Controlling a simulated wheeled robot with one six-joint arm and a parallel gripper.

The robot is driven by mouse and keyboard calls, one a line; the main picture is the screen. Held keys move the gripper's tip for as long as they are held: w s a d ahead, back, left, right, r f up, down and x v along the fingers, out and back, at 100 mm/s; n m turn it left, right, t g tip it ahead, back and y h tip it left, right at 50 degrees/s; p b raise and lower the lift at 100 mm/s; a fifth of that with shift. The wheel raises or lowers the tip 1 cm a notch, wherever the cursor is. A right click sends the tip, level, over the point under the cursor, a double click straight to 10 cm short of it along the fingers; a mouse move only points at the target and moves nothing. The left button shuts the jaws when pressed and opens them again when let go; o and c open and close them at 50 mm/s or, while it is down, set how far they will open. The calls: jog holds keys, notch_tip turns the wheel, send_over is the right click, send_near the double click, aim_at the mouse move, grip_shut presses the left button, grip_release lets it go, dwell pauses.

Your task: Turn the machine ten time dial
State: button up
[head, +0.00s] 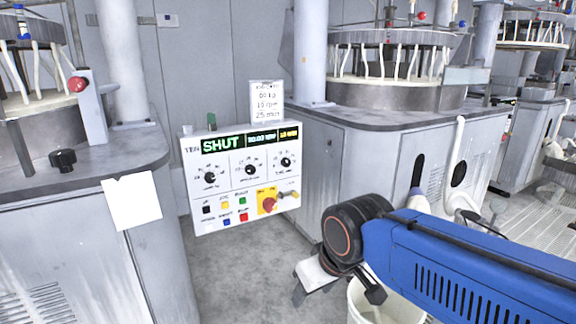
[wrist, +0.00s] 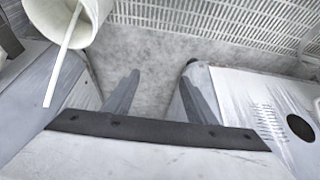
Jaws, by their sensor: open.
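The white control panel (head: 240,185) marked TEN stands between two machines in the head view, with a green SHUT display (head: 222,144). Three black dials sit in a row: a left dial (head: 210,178), a middle dial (head: 250,170) and a right dial (head: 286,161). The right dial's small label seems to read time in minutes. My gripper (head: 335,290) is low and to the right of the panel, well apart from it. In the wrist view my gripper (wrist: 159,76) is open and empty, pointing over grey floor. No dial shows there.
A card (head: 266,96) above the panel lists settings ending in 25 min. Coloured buttons and a red switch (head: 269,203) lie under the dials. A white bucket (wrist: 62,18) with a stick stands near my gripper. Polishing machines (head: 370,122) flank the panel; floor before it is clear.

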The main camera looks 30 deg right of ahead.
jog(key=w+d+r+n+t+h, duration=0.1)
jog(key=w+d+r+t, duration=0.1)
jog(key=w+d, duration=0.5)
jog(key=w+d+r+n+t+h, duration=0.1)
jog(key=w+d+n+t, duration=0.2)
jog(key=w, duration=0.9)
jog(key=w+d+r+t+h, duration=0.2)
jog(key=w+d, duration=0.4)
jog(key=w, duration=0.3)
jog(key=n+t+y, duration=0.4)
jog(key=n+t, duration=0.2)
jog(key=n, duration=0.1)
send_near(288, 164)
jog(key=w, duration=0.8)
jog(key=shift+w, duration=0.15)
jog(key=shift+f, duration=0.1)
jog(key=c, duration=1)
